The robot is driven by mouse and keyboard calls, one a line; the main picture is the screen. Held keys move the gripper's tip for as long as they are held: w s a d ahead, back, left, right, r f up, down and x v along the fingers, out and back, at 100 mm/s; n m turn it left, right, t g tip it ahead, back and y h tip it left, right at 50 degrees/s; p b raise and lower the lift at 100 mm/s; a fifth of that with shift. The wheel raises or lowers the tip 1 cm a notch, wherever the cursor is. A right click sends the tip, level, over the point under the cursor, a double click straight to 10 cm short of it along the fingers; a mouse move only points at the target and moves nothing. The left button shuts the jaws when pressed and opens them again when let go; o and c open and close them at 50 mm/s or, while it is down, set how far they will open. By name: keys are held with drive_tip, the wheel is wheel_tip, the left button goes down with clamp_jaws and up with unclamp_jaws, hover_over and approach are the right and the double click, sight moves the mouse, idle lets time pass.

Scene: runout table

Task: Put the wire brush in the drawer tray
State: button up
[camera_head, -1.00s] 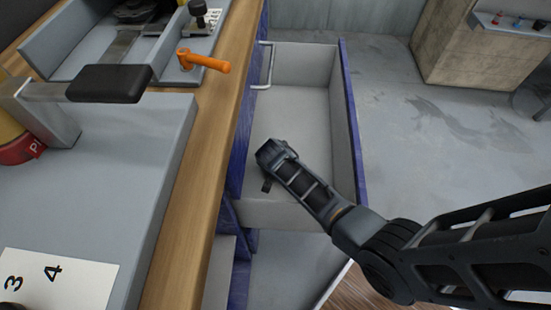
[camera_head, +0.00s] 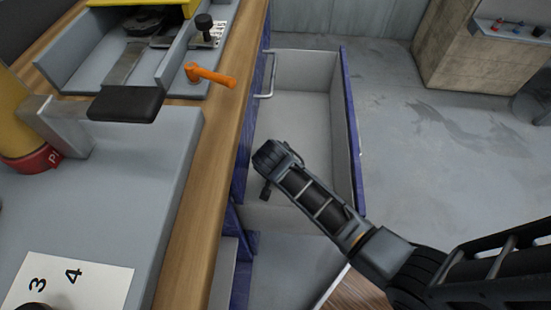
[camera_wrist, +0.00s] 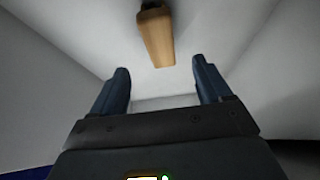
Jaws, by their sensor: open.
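The drawer tray (camera_head: 295,112) is pulled open beside the bench, with pale grey inner walls and blue outer sides. My gripper (camera_head: 265,191) is over it, its fingers mostly hidden by my arm in the head view. In the wrist view, my gripper (camera_wrist: 161,78) is open, with nothing between its two fingers. The wire brush (camera_wrist: 157,38) shows there as a light wooden handle with a dark end cut off at the top edge. It is beyond the fingertips, apart from them, against the pale drawer floor. The brush is not visible in the head view.
The drawer's metal handle (camera_head: 268,78) is at its bench side. An orange lever (camera_head: 212,76) overhangs the wooden bench edge (camera_head: 205,170). A black-gripped lever (camera_head: 126,103) is farther left. Open floor (camera_head: 430,150) lies right of the drawer.

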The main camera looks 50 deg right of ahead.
drive_tip(key=shift+v, duration=1.05)
drive_tip(key=shift+r, duration=0.1)
